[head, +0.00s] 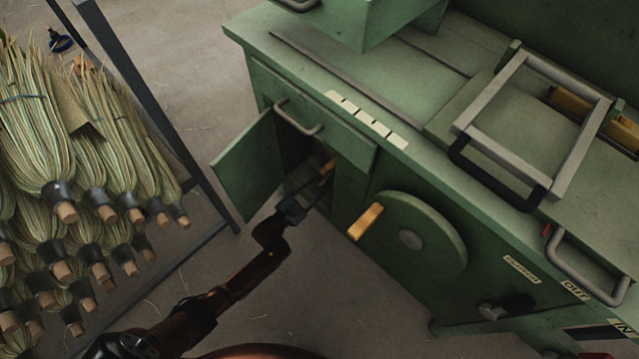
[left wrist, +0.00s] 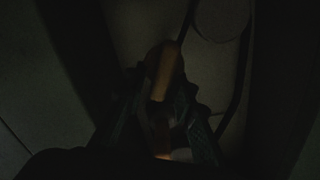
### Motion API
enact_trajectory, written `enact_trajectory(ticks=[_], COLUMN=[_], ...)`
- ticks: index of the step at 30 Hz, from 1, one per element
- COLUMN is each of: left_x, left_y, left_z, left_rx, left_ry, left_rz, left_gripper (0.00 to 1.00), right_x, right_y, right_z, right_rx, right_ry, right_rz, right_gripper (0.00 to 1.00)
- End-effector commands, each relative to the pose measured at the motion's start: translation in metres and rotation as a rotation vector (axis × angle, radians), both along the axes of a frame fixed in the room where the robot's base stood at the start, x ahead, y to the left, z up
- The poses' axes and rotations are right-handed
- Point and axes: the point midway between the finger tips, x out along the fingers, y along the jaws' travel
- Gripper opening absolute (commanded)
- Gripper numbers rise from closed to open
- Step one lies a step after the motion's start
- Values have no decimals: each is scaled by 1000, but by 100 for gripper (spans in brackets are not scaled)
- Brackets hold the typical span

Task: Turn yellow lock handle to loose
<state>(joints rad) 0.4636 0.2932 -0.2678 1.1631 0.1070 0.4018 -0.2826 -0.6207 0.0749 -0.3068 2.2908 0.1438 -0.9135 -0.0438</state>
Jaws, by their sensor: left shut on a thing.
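The yellow lock handle (head: 327,168) shows as a short orange-yellow bar inside the open cabinet under the green machine's drawer. My left gripper (head: 314,188) reaches into the cabinet opening and is shut on this handle. In the dark left wrist view the handle (left wrist: 167,70) stands between the two fingers of my left gripper (left wrist: 163,118), tilted slightly to the right. The fingers hide part of it, and its mount is too dark to make out. My right gripper is not in view.
The open green cabinet door (head: 248,167) stands left of my left gripper. A green wheel (head: 418,235) with a yellow-orange grip (head: 365,221) is close on the right. A rack of brooms (head: 60,160) stands at the left. The floor (head: 300,285) in front is clear.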

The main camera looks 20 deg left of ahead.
Motion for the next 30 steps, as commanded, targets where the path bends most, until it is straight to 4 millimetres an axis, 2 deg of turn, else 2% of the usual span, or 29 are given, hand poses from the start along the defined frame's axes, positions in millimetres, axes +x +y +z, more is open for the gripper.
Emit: enact_trajectory(ticks=[17, 26, 30], left_x=[-3, -4, -4], left_y=[-7, -8, -8], left_z=[-10, -14, -16], left_rx=[517, 771, 869], left_ry=[-183, -276, -311], left_rz=[0, -1, -1], left_gripper=[0, 0, 0], right_x=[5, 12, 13], right_y=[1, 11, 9], right_z=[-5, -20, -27], right_rx=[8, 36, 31], right_ry=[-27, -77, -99], right_rz=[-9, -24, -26], right_gripper=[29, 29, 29])
